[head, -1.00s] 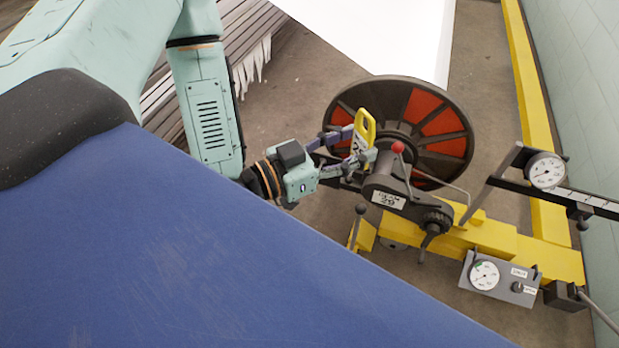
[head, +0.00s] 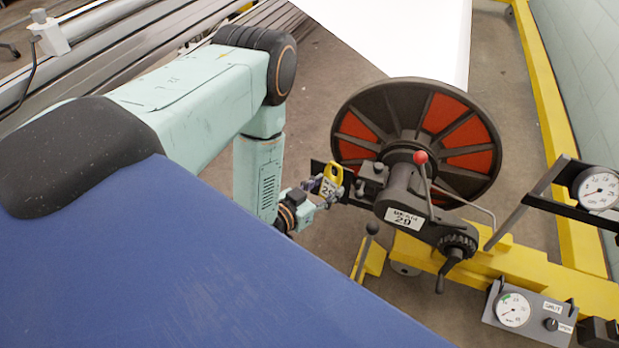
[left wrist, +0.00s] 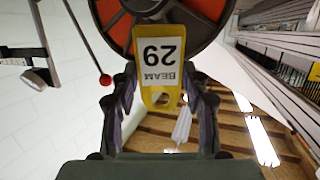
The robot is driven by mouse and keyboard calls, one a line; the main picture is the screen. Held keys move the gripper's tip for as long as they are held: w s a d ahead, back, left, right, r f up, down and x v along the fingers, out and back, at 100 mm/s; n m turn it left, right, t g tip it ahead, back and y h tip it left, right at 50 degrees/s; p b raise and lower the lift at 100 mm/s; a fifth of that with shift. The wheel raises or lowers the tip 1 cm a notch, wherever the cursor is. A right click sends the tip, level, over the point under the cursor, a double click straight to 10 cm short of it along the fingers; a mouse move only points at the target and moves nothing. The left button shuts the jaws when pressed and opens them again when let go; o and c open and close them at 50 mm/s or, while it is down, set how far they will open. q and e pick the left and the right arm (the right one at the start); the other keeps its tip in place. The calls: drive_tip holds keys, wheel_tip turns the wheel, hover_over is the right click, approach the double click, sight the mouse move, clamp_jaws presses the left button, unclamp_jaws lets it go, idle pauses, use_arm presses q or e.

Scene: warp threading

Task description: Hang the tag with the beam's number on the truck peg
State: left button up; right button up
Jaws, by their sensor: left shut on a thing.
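The yellow-framed tag (head: 333,173) is in my left gripper (head: 318,191), to the left of the grey beam bearing head. In the left wrist view the tag (left wrist: 160,62) reads BEAM 29, upside down, and stands between the fingers of my left gripper (left wrist: 160,92), which are shut on it. The beam (head: 415,112) has a black flange with orange-red panels. A white label (head: 404,219) on the bearing head also shows 29. A dark plate lies behind the tag in the head view; I cannot make out the peg. My right gripper is in neither view.
A red-knobbed lever (head: 421,157) rises from the bearing head. The yellow truck frame (head: 480,273) carries a grey gauge box (head: 528,312). Another dial (head: 598,188) sits on an arm at the right. White warp (head: 410,35) runs up behind the beam.

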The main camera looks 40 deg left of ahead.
use_arm(q)
drive_tip(key=w+a+f+n+g+y+b, duration=0.1)
drive_tip(key=a+f+n+y+b, duration=0.15)
drive_tip(key=f, duration=0.55)
drive_tip(key=a+f+n+g+y+b, duration=0.15)
drive_tip(key=f+b, duration=0.25)
drive_tip(key=f, duration=0.4)
drive_tip(key=w+a+f+b, duration=0.2)
drive_tip(key=w+b, duration=0.4)
drive_tip(key=w, duration=0.3)
drive_tip(key=shift+w+a+y, duration=0.3)
drive_tip(key=shift+w+a, duration=0.1)
drive_tip(key=shift+a, duration=0.15)
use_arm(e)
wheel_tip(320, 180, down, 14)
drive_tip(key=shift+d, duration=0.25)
use_arm(q)
drive_tip(key=shift+f, duration=0.1)
drive_tip(key=o, duration=1)
